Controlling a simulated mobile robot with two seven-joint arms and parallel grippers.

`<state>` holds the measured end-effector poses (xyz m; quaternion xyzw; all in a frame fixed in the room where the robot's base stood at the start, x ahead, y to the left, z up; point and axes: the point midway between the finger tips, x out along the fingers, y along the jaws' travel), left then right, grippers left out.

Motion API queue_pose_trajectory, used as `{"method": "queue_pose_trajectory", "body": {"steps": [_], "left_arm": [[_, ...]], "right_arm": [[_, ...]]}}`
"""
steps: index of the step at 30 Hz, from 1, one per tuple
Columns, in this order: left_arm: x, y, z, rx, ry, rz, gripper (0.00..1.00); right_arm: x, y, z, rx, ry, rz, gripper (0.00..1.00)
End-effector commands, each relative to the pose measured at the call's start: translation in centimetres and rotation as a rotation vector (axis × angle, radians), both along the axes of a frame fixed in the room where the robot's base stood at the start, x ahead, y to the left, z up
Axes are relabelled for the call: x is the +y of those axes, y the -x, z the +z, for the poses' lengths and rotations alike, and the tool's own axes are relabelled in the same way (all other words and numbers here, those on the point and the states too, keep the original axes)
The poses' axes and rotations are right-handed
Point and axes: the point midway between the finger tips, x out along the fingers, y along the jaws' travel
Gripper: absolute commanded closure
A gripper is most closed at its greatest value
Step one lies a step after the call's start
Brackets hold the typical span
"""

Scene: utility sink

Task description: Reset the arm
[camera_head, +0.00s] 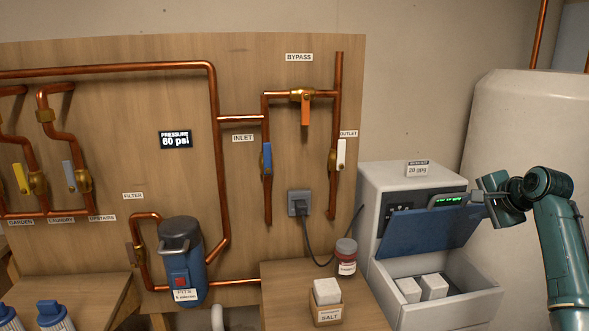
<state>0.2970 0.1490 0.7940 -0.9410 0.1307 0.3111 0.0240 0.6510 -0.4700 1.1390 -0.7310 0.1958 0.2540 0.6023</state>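My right arm comes in from the right edge, and its teal gripper (484,200) is beside the upper right of the white water softener cabinet (400,182). The fingers are small and partly hidden, so I cannot tell whether they are open or shut, or whether they touch the cabinet. The softener's blue lid (425,232) is tilted up over its open bin, just left of and below the gripper. A small panel with green digits (450,200) is next to the fingers. My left gripper is not in view.
White blocks (409,290) lie in the open bin. Copper pipes and valves (306,107) cover the board behind. A large pale tank (520,130) stands behind my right arm.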

Motion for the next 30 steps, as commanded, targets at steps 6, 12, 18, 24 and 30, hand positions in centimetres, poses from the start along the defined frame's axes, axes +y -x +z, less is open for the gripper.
{"method": "queue_pose_trajectory", "body": {"steps": [6, 12, 18, 24, 30], "left_arm": [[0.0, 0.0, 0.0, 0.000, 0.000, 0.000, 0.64], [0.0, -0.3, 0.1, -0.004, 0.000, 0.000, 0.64], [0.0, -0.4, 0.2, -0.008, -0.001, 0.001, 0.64], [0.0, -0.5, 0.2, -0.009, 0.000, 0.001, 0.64], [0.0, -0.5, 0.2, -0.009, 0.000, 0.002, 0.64]], "right_arm": [[6.6, 2.8, -15.1, 0.063, 0.373, 0.232, 0.70], [14.1, 9.9, -26.3, 0.057, 0.660, 0.509, 0.70], [22.3, 20.1, -33.3, -0.015, 0.868, 0.780, 0.70], [28.9, 29.9, -35.1, -0.122, 1.005, 0.963, 0.70], [31.8, 34.5, -34.4, -0.185, 1.074, 1.031, 0.70]]}}
